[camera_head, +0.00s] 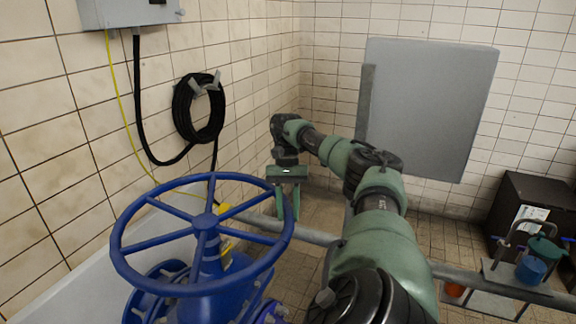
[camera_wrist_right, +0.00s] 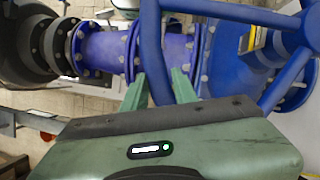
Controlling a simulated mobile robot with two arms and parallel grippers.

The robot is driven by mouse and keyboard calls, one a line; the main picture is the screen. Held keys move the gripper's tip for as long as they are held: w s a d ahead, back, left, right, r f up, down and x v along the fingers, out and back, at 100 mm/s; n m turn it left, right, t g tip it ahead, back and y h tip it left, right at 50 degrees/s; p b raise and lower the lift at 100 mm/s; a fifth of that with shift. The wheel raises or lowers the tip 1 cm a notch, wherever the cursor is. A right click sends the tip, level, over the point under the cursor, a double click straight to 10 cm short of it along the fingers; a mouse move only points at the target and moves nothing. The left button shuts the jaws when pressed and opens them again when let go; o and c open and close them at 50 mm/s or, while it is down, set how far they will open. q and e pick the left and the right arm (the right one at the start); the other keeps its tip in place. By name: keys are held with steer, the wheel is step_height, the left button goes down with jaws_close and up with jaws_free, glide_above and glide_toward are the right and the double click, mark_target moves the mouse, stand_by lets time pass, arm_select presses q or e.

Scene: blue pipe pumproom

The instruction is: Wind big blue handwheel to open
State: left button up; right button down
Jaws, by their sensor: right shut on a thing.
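The big blue handwheel (camera_head: 206,222) lies roughly level on top of a blue valve (camera_head: 205,290) in the lower left of the head view. Its rim and spokes also show in the right wrist view (camera_wrist_right: 230,12). My right gripper (camera_head: 288,212) is at the rim's right side, pointing down. In the right wrist view my right gripper's fingers (camera_wrist_right: 168,88) stand on either side of the blue rim, shut on it. The lower part of the grip is partly hidden by the rim. My left gripper is not in view.
A grey pipe rail (camera_head: 320,237) runs behind the wheel. A coiled black hose (camera_head: 198,108) hangs on the left tiled wall. A grey panel (camera_head: 430,105) stands at the back. A dark box (camera_head: 530,205) is at the right. Blue flanged pipe (camera_wrist_right: 105,50) runs below the wheel.

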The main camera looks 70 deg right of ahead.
steer(key=c, duration=1.1)
jaws_free()
steer(key=shift+w+d+r, duration=0.1)
steer(key=shift+d+r, duration=0.15)
steer(key=shift+d, duration=0.05)
steer(key=shift+w+d+f, duration=0.1)
steer(key=shift+d+f, duration=0.05)
steer(key=shift+f, duration=0.15)
steer(key=shift+w+r, duration=0.1)
steer(key=shift+r, duration=0.5)
steer(key=p+v, duration=0.3)
steer(key=v, duration=0.2)
steer(key=shift+p+v, duration=0.85)
steer(key=shift+p, duration=0.1)
steer(key=shift+d, duration=0.2)
